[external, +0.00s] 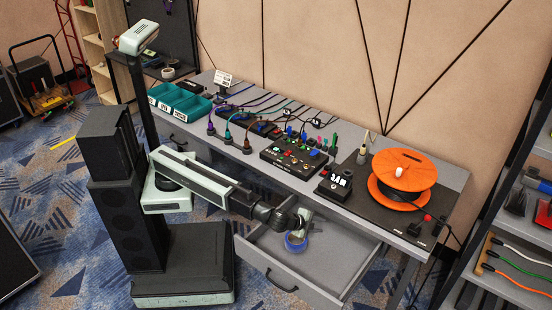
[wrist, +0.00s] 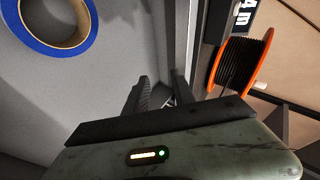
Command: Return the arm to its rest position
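My arm reaches out from my column over the open drawer (external: 345,268) under the grey table. My gripper (external: 303,228) is at the arm's end, low by the drawer; its fingers are hard to make out in the external view. In the wrist view my gripper (wrist: 160,88) shows two dark fingers with a gap between them and nothing held. A blue roll of tape (external: 296,246) is in the drawer close to my gripper. In the wrist view the blue tape roll (wrist: 84,40) lies to the upper left, apart from the fingers.
The table (external: 330,202) above the drawer holds an orange cable reel (external: 425,164), a black switch box (external: 293,157), teal bins (external: 185,103) and several cables. A shelf with cables (external: 520,262) stands at the right. Carpet is open left of my base.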

